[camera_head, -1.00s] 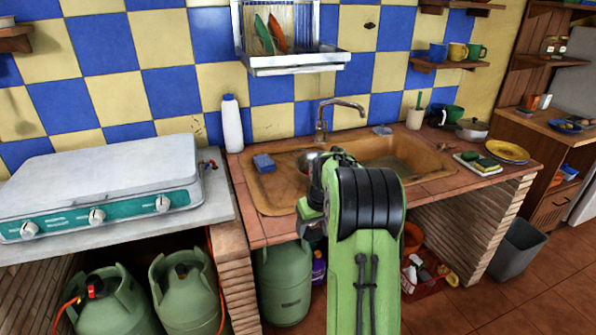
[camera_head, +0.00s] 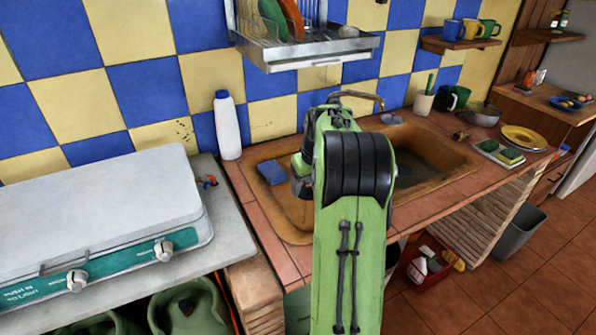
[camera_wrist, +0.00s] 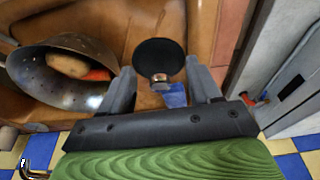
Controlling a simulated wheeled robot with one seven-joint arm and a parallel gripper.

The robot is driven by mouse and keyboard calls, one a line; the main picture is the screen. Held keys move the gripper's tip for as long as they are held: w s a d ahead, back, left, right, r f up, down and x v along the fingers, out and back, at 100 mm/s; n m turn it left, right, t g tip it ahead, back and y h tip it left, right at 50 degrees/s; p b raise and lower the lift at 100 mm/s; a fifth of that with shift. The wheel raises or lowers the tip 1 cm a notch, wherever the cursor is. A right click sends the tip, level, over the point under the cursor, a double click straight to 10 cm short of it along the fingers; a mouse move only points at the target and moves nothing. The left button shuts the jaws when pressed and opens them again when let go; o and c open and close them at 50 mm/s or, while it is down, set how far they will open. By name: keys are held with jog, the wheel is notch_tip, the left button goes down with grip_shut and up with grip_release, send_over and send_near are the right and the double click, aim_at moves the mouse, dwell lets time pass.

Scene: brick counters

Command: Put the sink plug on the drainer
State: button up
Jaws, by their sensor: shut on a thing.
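The sink plug (camera_wrist: 159,54) is a round black disc with a metal knob, between the two grey fingers of my gripper (camera_wrist: 163,68) in the wrist view. My gripper is shut on it, above the brown sink basin. In the head view my own arm hides the plug and most of my gripper. The drainer (camera_head: 322,56) is a metal wall rack with a tray, at the top middle of the head view. It hangs above the sink (camera_head: 432,158), higher than my gripper. It holds a green plate (camera_head: 272,18) and an orange plate (camera_head: 293,18).
A colander (camera_wrist: 60,92) with food in it sits in the basin. A blue sponge (camera_head: 271,172) lies on the sink's left side. A white bottle (camera_head: 228,125) stands behind it. The faucet (camera_head: 365,96) rises near my arm. A stove (camera_head: 110,215) is at left.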

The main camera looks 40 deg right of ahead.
aim_at(305, 217)
jog(key=shift+w+f, duration=0.15)
notch_tip(305, 217, down, 9)
jog(key=b, duration=0.3)
jog(key=shift+f, duration=0.2)
jog(key=shift+f+b, duration=0.1)
jog(key=shift+b, duration=0.2)
jog(key=o, duration=0.8)
jog(key=shift+s, duration=0.2)
